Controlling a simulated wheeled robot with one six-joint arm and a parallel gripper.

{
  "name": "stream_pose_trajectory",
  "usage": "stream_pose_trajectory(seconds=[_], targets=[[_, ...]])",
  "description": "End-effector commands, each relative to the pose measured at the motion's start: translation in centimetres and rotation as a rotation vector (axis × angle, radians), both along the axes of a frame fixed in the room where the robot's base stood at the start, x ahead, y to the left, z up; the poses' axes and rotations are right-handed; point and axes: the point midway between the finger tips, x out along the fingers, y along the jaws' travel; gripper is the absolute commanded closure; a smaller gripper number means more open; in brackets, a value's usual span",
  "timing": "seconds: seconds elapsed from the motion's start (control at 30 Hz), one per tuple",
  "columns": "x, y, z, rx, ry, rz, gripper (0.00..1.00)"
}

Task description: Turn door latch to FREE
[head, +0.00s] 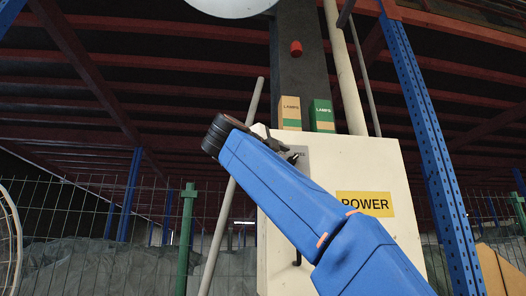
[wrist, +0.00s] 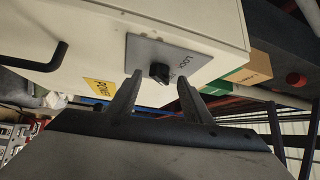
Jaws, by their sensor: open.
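The door latch is a small black knob (wrist: 159,72) on a grey plate (wrist: 146,50) fixed to the cream cabinet door (wrist: 90,35). The plate carries the word LOCK and a second label partly hidden. My gripper (wrist: 160,82) is open, its two dark fingers pointing at the plate. In the wrist view the knob appears in the gap between the fingertips; whether either finger touches it I cannot tell. In the head view my gripper (head: 290,148) is at the cabinet's upper left, and my blue arm hides most of the latch.
A black door handle (wrist: 42,60) sticks out from the door, left of the latch in the wrist view. A yellow POWER sign (head: 365,204) is on the cabinet. Two LAMPS boxes, tan (head: 290,113) and green (head: 322,116), stand on top. A grey pole (head: 232,185) leans at the left.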

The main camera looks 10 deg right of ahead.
Motion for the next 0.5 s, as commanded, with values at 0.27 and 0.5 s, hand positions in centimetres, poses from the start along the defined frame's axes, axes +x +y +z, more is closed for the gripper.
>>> stream_pose_trajectory(seconds=[0.27,0.5], targets=[[-3.0,3.0,-0.5,-0.001,0.0,0.004,0.55],[-5.4,5.5,-1.0,-0.001,0.0,0.004,0.55]])
